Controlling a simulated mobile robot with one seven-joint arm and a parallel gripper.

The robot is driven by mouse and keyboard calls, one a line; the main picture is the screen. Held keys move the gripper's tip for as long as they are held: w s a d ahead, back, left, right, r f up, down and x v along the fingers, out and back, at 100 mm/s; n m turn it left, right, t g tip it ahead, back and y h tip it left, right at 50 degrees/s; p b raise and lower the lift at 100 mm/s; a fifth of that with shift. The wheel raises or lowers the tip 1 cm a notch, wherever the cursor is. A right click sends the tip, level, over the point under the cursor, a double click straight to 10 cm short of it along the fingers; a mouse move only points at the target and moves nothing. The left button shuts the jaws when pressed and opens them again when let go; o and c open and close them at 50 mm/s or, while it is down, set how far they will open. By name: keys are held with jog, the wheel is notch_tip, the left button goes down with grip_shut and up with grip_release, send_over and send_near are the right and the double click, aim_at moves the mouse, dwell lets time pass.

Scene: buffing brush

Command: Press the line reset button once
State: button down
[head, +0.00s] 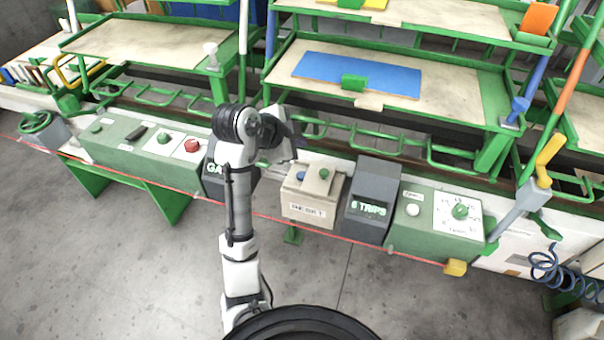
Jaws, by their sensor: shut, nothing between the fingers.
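Several buttons sit along the front row of control boxes, and I cannot read which is line reset. A white button (413,210) with a small unreadable label is on the right green panel. A blue button (301,176) and a green button (324,174) top the beige box (310,209). A green button (164,138) and a red button (192,146) are on the left green panel. My gripper (285,147) is behind and left of the beige box, seen from above and apparently above the row; it is shut, with its fingertips mostly hidden.
A dark display (368,207) reading "6 TRIPS" stands right of the beige box. Another dark display (214,170) is partly hidden by my arm. Green racks with trays rise behind.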

jog(key=b, duration=0.7)
send_near(303, 174)
jog(key=shift+w+d+f, duration=0.45)
jog(key=shift+w+d, duration=0.15)
jog(key=shift+w, duration=0.1)
jog(key=shift+w+d+f, duration=0.45)
jog(key=shift+w+d, duration=0.15)
jog(key=shift+w, duration=0.15)
jog(key=shift+w+d+f, duration=0.4)
jog(key=shift+w+d, duration=0.2)
jog(key=shift+w, duration=0.1)
jog(key=shift+f, duration=0.45)
jog(key=shift+s+f+b, duration=0.15)
jog(key=shift+f+b, duration=0.7)
dwell(0.6)
jog(key=shift+r+p, duration=0.55)
jog(key=shift+r, duration=0.1)
jog(key=shift+w+r, duration=0.15)
jog(key=shift+w, duration=0.05)
jog(key=shift+r+p, duration=1.95)
jog(key=shift+r, duration=0.6)
